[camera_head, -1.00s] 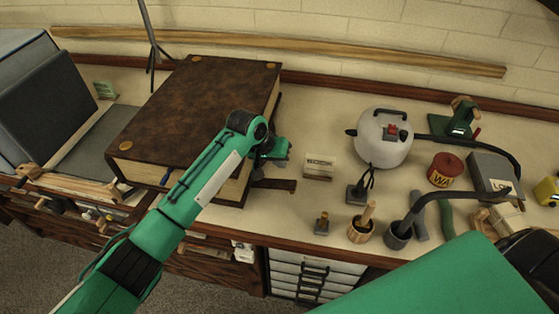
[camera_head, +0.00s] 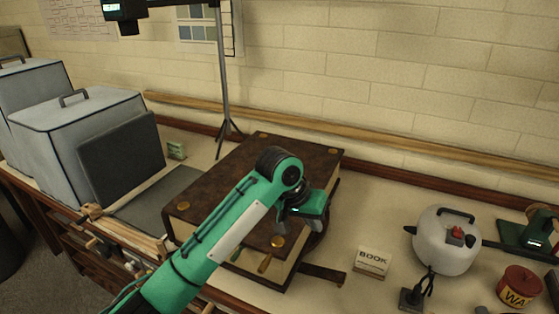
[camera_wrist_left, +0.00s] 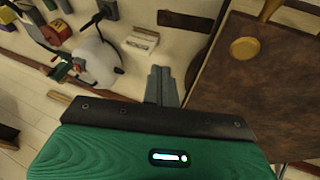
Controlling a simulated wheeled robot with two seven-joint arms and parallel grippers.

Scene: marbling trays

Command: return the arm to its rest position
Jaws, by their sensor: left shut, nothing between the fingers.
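My left arm (camera_head: 215,238) comes in from the lower left of the head view, with its green and black links bent at an elbow. My left gripper (camera_head: 312,232) is at the right side of the large brown book (camera_head: 240,152), and its fingertips are partly hidden. In the left wrist view the gripper's grey fingers (camera_wrist_left: 163,85) are together with nothing between them. The book's brown cover with a brass stud (camera_wrist_left: 245,49) fills the right of that view. My right gripper is not in view.
A "BOOK" card (camera_head: 372,262) and a white kettle-like pot (camera_head: 440,245) stand right of the book. A tin marked "WA" (camera_head: 519,287) is at the lower right. Grey boxes (camera_head: 80,130) stand at the left. A thin stand (camera_head: 222,80) rises behind the book.

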